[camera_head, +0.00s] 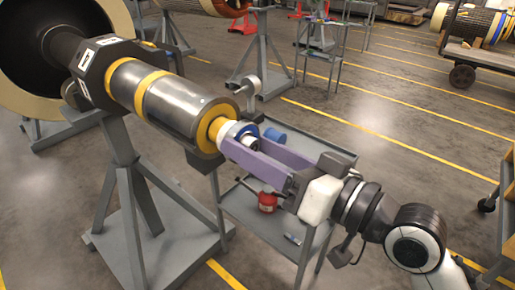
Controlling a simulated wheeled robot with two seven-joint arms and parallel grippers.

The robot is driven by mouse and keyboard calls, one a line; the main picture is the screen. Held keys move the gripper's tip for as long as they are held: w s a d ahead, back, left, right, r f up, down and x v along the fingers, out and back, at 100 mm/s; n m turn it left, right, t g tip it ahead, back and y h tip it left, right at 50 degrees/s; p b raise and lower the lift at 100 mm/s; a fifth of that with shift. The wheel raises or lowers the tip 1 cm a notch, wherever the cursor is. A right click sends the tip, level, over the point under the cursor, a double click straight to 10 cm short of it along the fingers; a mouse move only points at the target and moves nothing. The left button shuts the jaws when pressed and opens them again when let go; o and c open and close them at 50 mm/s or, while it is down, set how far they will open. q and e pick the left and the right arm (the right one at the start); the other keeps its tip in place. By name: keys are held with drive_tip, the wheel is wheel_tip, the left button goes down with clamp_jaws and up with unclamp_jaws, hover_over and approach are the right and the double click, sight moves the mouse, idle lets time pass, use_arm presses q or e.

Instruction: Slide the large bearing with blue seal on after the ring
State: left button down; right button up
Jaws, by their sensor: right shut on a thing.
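The rotor shaft (174,98) lies on its stand, with its end facing right and toward me. A yellow ring (213,127) sits near the shaft's end. The large bearing with blue seal (231,129) is a silver ring with blue at its face, right at the shaft end beside the yellow ring. My right gripper (243,141) has long purple fingers shut on the bearing, reaching in from the right. The fingers hide part of the bearing, so I cannot tell how far it is around the shaft. My left gripper is not in view.
A grey cart (317,150) stands below my right gripper, with a red can (267,203) on its lower shelf and a blue cylinder (274,135) on top. The grey rotor stand (130,205) is at left. Open floor lies behind, with another rotor on a trolley (484,56) far right.

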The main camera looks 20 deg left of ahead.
drive_tip(key=shift+w+a, duration=0.15)
drive_tip(key=shift+a, duration=0.2)
idle(0.4)
drive_tip(key=o, duration=1.6)
drive_tip(key=shift+c, duration=0.2)
drive_tip(key=shift+d, duration=0.1)
drive_tip(key=shift+p+v, duration=0.3)
drive_tip(key=shift+v, duration=1.95)
drive_tip(key=shift+b+v, duration=0.35)
drive_tip(key=shift+v, duration=1.85)
